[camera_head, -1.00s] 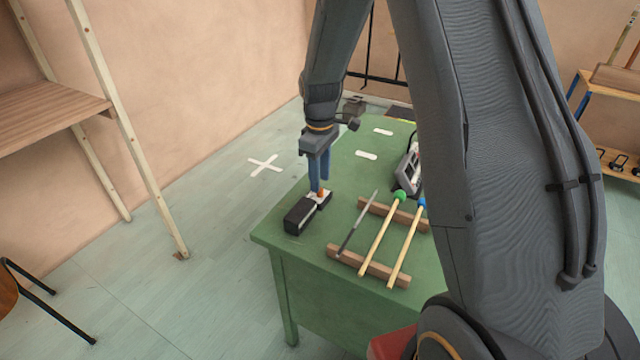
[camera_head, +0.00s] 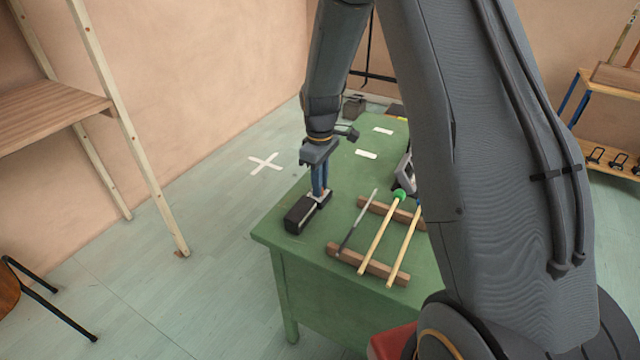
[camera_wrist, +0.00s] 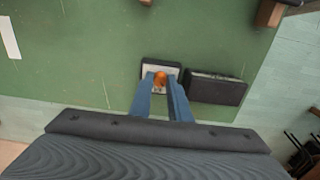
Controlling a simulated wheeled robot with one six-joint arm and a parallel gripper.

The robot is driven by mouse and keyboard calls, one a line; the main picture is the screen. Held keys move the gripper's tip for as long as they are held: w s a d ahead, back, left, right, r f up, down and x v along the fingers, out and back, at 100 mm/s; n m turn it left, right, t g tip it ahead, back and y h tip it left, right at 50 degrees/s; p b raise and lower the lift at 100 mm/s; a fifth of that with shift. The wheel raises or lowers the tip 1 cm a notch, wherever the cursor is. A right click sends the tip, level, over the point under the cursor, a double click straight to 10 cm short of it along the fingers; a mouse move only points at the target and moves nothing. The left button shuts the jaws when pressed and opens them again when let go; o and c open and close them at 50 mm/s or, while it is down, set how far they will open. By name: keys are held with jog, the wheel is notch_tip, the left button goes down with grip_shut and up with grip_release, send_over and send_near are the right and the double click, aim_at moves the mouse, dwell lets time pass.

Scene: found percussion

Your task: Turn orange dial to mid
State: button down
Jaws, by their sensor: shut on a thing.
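The orange dial (camera_wrist: 160,78) sits on a pale plate with a dark surround (camera_wrist: 147,68) in the wrist view. My gripper (camera_wrist: 160,84) has its two blue fingers around the dial, shut on it. In the head view my gripper (camera_head: 319,193) points down onto the small black-and-white device (camera_head: 300,217) near the left edge of the green table. The fingers hide the dial there. Which way the dial is set cannot be told. A black box part (camera_wrist: 216,88) of the device lies beside the plate.
On the green table (camera_head: 290,250), two wooden rails (camera_head: 345,258) carry a grey rod (camera_head: 357,222) and two mallets (camera_head: 380,240), right of my gripper. White marks (camera_head: 366,155) lie farther back. A wooden shelf (camera_head: 50,110) stands at the left.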

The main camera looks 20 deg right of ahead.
jog(key=shift+m, duration=0.3)
jog(key=m, duration=0.4)
jog(key=shift+p, duration=0.3)
jog(key=shift+m, duration=2)
jog(key=c, duration=1.6)
grip_release()
jog(key=shift+c, duration=0.2)
jog(key=shift+r, duration=0.1)
